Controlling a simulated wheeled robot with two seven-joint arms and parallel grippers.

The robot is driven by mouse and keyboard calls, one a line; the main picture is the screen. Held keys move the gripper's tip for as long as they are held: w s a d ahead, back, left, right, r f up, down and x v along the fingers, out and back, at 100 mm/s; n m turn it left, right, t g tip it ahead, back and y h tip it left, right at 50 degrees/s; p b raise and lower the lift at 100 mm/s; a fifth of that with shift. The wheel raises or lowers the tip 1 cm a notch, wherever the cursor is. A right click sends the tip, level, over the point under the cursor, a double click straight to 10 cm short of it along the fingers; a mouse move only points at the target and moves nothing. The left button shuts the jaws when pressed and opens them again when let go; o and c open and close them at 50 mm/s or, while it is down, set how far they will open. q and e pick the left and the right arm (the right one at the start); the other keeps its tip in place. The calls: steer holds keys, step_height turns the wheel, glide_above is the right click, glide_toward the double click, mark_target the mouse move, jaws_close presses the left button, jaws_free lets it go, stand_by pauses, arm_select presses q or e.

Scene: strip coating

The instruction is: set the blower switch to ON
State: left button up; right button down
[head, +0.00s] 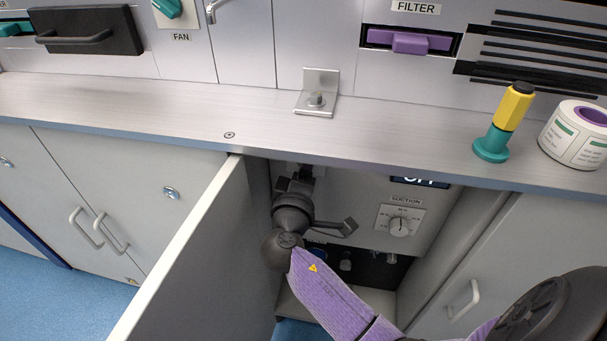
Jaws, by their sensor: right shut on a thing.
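The panel (335,195) of a unit stands in the open cabinet under the worktop. My right gripper (301,176) reaches up to its upper left part, just below the worktop edge. Its jaws are shut at the panel where the blower switch sits. The gripper and the worktop edge hide the switch, so its setting cannot be read. A dark display (420,181) on the panel is partly cut off by the worktop and seems to read OFF. My left gripper is not in view.
A suction dial (399,226) sits right of my gripper. The open cabinet door (205,260) stands close on the left. On the worktop (150,105) are a metal bracket (317,98), a yellow and teal tool (508,115) and a tape roll (575,138).

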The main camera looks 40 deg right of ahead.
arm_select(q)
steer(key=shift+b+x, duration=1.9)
arm_select(e)
steer(key=shift+a+f+m, duration=0.1)
steer(key=shift+f+m, duration=0.05)
steer(key=shift+m, duration=1.45)
steer(key=shift+f+m, duration=0.1)
steer(key=shift+m, duration=1.5)
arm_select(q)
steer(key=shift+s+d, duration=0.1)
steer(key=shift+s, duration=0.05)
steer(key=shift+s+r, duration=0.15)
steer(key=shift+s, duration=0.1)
arm_select(e)
steer(key=shift+c, duration=0.6)
jaws_free()
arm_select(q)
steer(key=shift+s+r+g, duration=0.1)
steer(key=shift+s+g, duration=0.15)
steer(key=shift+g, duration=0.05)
